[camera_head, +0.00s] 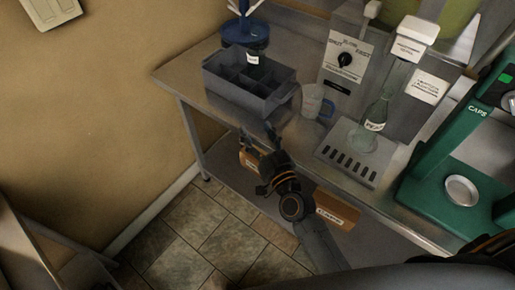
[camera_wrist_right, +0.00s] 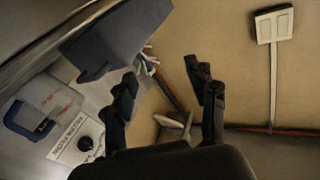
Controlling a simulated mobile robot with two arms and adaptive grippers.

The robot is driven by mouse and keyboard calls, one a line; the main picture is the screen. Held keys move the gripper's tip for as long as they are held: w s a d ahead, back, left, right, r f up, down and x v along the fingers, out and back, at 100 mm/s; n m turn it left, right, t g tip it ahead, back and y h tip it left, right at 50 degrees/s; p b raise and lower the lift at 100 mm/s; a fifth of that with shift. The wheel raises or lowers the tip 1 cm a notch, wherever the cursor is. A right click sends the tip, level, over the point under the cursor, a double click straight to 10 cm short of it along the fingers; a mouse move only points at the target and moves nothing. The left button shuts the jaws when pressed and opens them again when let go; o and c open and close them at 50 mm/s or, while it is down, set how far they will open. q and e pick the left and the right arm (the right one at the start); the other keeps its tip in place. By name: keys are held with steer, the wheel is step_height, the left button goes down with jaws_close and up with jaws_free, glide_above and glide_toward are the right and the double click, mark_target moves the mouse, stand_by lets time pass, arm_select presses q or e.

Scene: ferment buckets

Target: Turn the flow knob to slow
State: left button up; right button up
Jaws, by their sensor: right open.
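The flow knob (camera_head: 346,59) is a small black knob on a pale plate with labels that seem to read shut, slow and fast, on the front of a grey filling unit. I cannot tell which label it points to. A black knob on a white plate (camera_wrist_right: 85,143) also shows at the lower left in the right wrist view. My right gripper (camera_head: 257,136) is in front of the table's near edge, below and left of the knob and apart from it. Its fingers (camera_wrist_right: 162,74) are spread with nothing between them. My left gripper is not in view.
A green bottle (camera_head: 380,112) stands on the slotted drip tray (camera_head: 352,163). A green capper (camera_head: 425,145) stands at right.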

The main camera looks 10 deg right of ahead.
steer(key=shift+s+a+f+n+g+y, duration=0.15)
steer(key=shift+s+f+n+g, duration=0.15)
steer(key=shift+f, duration=0.45)
steer(key=shift+s+a+f+n+g+y, duration=0.25)
steer(key=shift+f+g, duration=0.2)
steer(key=shift+f, duration=0.35)
steer(key=shift+s+a+f+n+g+y, duration=0.15)
steer(key=shift+s+f+g, duration=0.2)
steer(key=shift+f, duration=0.4)
steer(key=shift+d+f, duration=0.1)
